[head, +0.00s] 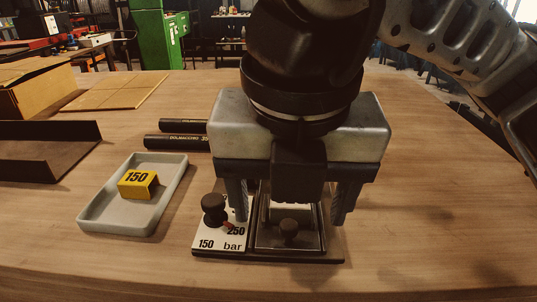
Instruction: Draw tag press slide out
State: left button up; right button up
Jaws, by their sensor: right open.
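The tag press (270,258) stands on the table near its front edge, on a dark base. Its left part is a white dial plate (207,236) marked 150, 250 and bar, with a black knob (214,207) and a small red pointer. Its right part is a framed slide with a small dark round knob (289,229). My right gripper (289,205) points down over the press, its two fingers apart, one on each side of the slide part. Its body hides the back of the press. I cannot tell whether the fingers touch anything. My left gripper is not in view.
A grey tray (92,213) with a yellow 150 tag (138,184) stands left of the press. Black hoses (176,142) lie behind, partly hidden by my gripper. A dark open channel (45,150) and a cardboard box (38,90) are at left. The table's right side is clear.

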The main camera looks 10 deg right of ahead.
notch_tip(320, 180, up, 6)
jog(key=p, duration=0.3)
jog(key=shift+r, duration=0.2)
dwell(0.5)
